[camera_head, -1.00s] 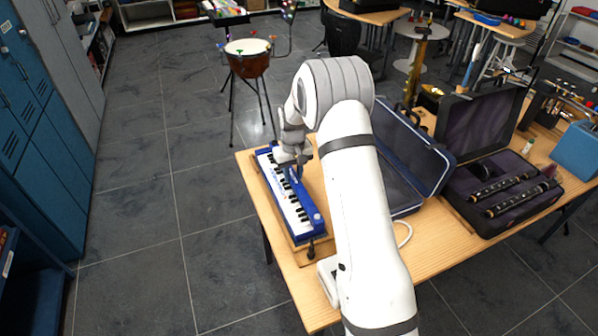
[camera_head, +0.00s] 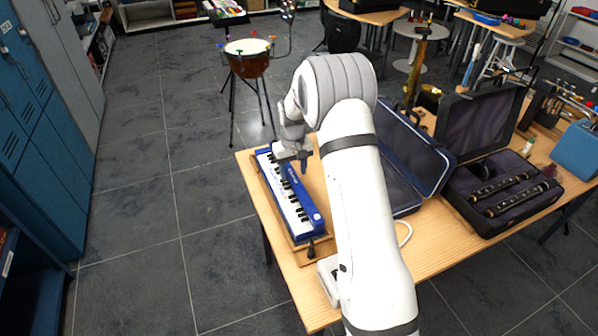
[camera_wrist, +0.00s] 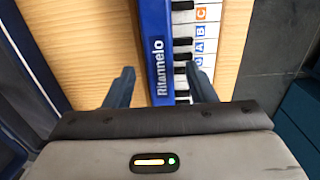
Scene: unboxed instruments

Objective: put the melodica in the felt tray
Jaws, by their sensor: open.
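The melodica (camera_head: 296,199) is blue with white and black keys. It lies flat, lengthwise near the table's left edge, on what looks like a shallow wood-edged tray (camera_head: 265,199). The tray's rim shows along the left and near sides; its lining is mostly hidden under the melodica. My gripper (camera_head: 292,163) is open over the far part of the melodica. In the wrist view, the fingers of my gripper (camera_wrist: 161,86) stand apart on either side of the melodica (camera_wrist: 163,50), with nothing gripped.
An open blue-lined case (camera_head: 401,184) stands right of my arm, partly hidden by it. An open dark case with black woodwind pieces (camera_head: 497,186) lies farther right. A drum on a stand (camera_head: 247,66) is behind the table. Floor to the left is clear.

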